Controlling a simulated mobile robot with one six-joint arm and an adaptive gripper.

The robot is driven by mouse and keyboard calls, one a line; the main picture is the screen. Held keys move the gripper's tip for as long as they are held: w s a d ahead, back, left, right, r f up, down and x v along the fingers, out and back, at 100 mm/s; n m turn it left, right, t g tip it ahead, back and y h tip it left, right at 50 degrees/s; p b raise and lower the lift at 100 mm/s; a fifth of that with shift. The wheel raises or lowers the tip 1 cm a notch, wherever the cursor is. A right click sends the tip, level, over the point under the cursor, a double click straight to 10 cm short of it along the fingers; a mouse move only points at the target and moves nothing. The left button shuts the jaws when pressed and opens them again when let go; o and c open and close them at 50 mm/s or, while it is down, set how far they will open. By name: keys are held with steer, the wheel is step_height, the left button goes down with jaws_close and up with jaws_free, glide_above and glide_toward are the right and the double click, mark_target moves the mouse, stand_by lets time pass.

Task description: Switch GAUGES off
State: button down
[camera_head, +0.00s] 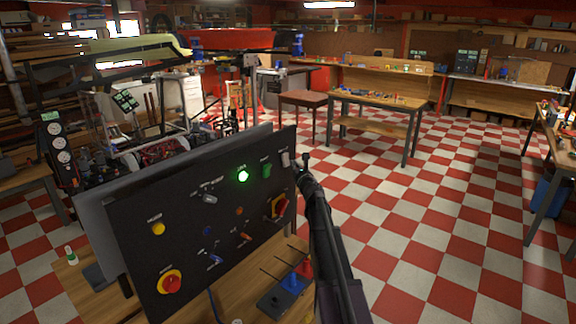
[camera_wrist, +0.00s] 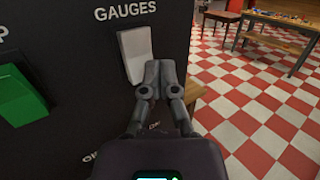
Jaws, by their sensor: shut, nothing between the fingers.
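The GAUGES switch is a white rocker (camera_wrist: 135,50) under the GAUGES label in the wrist view, on the black panel. In the camera_head view the rocker (camera_head: 285,158) is at the panel's upper right corner. My gripper (camera_wrist: 165,70) is shut and empty, its fingertips at the rocker's lower right edge, covering that corner. In the camera_head view my gripper (camera_head: 302,161) is just right of the rocker. I cannot tell whether the fingertips touch it.
The black panel (camera_head: 150,200) carries a lit green lamp (camera_head: 243,176), a green switch (camera_head: 266,170), a red-and-yellow knob (camera_head: 170,282), a rotary switch (camera_head: 279,207) and several small toggles. A lever box (camera_head: 285,290) stands below. Open checkered floor (camera_head: 430,220) lies to the right.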

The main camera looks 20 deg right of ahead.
steer(key=shift+w+a+f+b, duration=0.35)
steer(key=shift+w+f, duration=0.05)
steer(key=shift+w, duration=0.3)
stand_by(1.9)
steer(key=shift+s+r, duration=0.1)
stand_by(0.3)
steer(key=shift+s+d+r+p, duration=0.3)
steer(key=shift+s+d+p, duration=0.1)
steer(key=shift+s, duration=0.2)
steer(key=shift+s, duration=0.1)
steer(key=s, duration=0.1)
steer(key=s+d+r+p, duration=0.2)
steer(key=shift+s, duration=0.4)
stand_by(0.4)
steer(key=shift+m, duration=0.3)
